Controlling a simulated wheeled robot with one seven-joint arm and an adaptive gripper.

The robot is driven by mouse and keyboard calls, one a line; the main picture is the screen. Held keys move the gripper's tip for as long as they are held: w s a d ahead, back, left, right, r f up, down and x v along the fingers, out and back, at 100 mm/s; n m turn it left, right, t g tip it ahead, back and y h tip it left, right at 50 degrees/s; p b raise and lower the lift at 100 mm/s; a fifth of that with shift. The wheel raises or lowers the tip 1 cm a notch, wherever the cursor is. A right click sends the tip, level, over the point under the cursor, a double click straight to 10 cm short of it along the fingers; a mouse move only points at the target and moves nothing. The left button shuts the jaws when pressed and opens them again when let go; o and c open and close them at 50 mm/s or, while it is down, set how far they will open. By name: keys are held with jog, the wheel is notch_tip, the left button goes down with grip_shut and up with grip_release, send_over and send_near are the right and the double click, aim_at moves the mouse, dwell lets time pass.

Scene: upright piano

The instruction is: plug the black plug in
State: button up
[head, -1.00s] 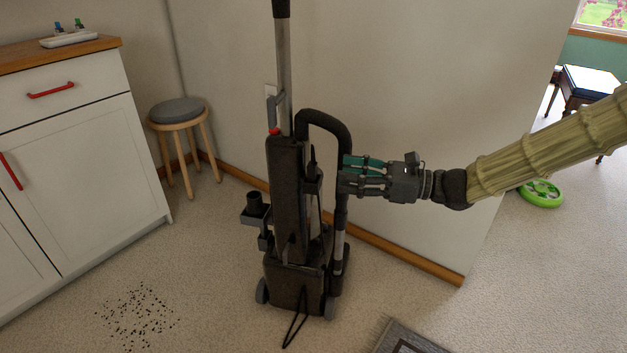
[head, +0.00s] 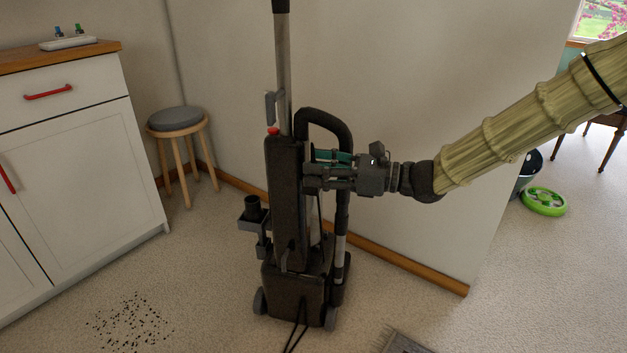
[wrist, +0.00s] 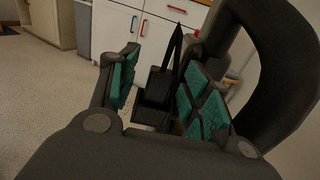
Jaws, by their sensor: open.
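The black plug (wrist: 158,84) shows in the wrist view, seated in a dark holder (wrist: 150,108), with a thin black cord looping up beside it. My gripper (wrist: 160,66) is open, with a teal-padded finger on each side of the plug. I cannot tell whether the pads touch it. In the head view my gripper (head: 315,166) is at the right side of the upright black vacuum cleaner (head: 284,200), below its hose loop. The plug is hidden there behind my gripper. I see no clear wall outlet in the present views.
The vacuum's hose (head: 328,118) arches close above my gripper. A wall (head: 430,120) stands behind the vacuum. A round stool (head: 177,122) and a white cabinet (head: 80,170) are to the left. Dark debris (head: 130,322) lies on the floor, and a rug (head: 402,343) is in front.

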jog(key=shift+a, duration=0.1)
grip_shut()
dwell(0.3)
